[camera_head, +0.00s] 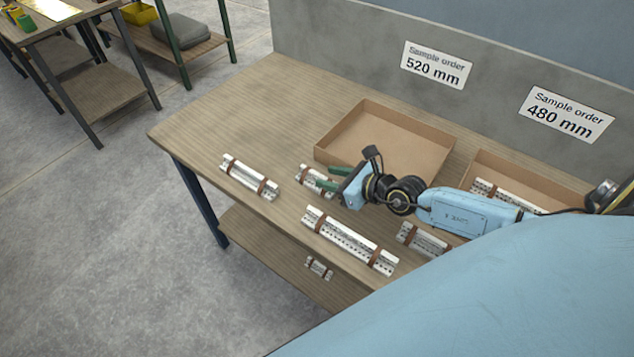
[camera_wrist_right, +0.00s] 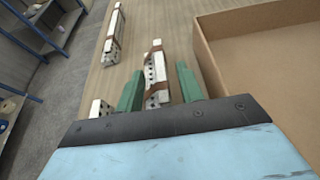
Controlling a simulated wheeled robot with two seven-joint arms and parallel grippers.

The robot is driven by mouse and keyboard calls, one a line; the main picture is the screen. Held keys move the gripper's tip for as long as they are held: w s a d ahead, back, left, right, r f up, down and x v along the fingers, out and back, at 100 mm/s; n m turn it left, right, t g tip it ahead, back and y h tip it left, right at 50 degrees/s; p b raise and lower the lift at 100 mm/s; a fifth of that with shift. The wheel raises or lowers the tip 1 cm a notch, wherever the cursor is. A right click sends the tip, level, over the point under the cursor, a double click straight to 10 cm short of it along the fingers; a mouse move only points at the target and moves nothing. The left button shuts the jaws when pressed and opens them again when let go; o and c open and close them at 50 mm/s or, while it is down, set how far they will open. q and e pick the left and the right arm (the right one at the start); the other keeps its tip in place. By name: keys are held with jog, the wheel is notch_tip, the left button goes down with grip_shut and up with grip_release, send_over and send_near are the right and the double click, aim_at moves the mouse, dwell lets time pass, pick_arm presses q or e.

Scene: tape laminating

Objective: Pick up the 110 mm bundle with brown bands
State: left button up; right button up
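A short white perforated bundle with brown bands (camera_head: 306,177) lies on the table in front of the near box; it also shows in the right wrist view (camera_wrist_right: 155,70). My right gripper (camera_head: 334,178) is open, its green fingers on either side of this bundle, with narrow gaps visible in the wrist view (camera_wrist_right: 160,90). Other brown-banded bundles lie around it: one to the left (camera_head: 248,178), a long one in front (camera_head: 350,241), and one under my right arm (camera_head: 423,240), partly hidden. No length marking is readable on the bundles. My left gripper is not in view.
An empty cardboard box (camera_head: 400,128) stands right behind the gripper, under the 520 mm sign (camera_head: 436,65). A second box (camera_head: 530,180) under the 480 mm sign (camera_head: 566,114) holds a bundle. A small bundle (camera_head: 318,268) sits on the lower shelf. The table's left end is clear.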

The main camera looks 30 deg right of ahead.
jog(key=shift+b+x, duration=0.3)
jog(key=shift+x, duration=1.2)
jog(key=shift+s, duration=0.1)
grip_shut()
